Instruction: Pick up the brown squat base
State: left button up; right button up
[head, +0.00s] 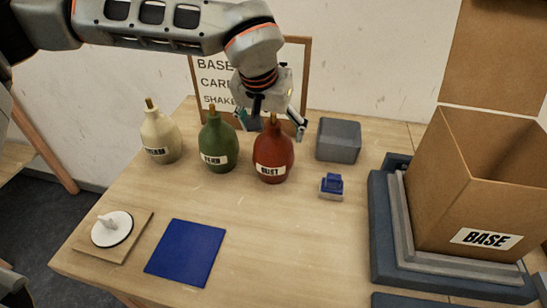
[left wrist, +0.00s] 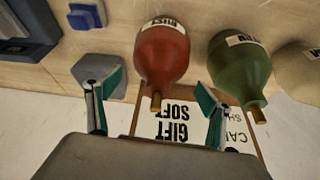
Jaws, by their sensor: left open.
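The brown squat base, a rounded red-brown bottle shape with a thin brass-coloured neck and a white label reading "RUST", stands upright on the table (head: 272,160). It also shows in the left wrist view (left wrist: 162,55). My left gripper (head: 272,124) is open, with its two fingers spread to either side of the base's neck. In the left wrist view the neck tip lies between the open fingers (left wrist: 155,95). I cannot tell whether either finger touches it. My right gripper is not in view.
A green base (head: 217,146) and a cream base (head: 160,138) stand to the left. A grey block (head: 339,140) and a small blue piece (head: 332,184) lie to the right. A framed sign (head: 209,90) stands behind. A cardboard box (head: 470,190) fills the right. The front middle is clear beside a blue mat (head: 186,252).

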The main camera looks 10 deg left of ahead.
pick_arm(q)
jog(key=x, duration=0.4)
jog(key=shift+w+d, duration=0.15)
jog(key=shift+w, duration=0.1)
jog(key=shift+r, duration=0.15)
jog(key=c, duration=2.2)
jog(key=shift+o, duration=0.2)
jog(key=shift+r, duration=0.1)
notch_tip(320, 180, up, 20)
jog(key=p, duration=0.1)
jog(key=shift+p, duration=0.4)
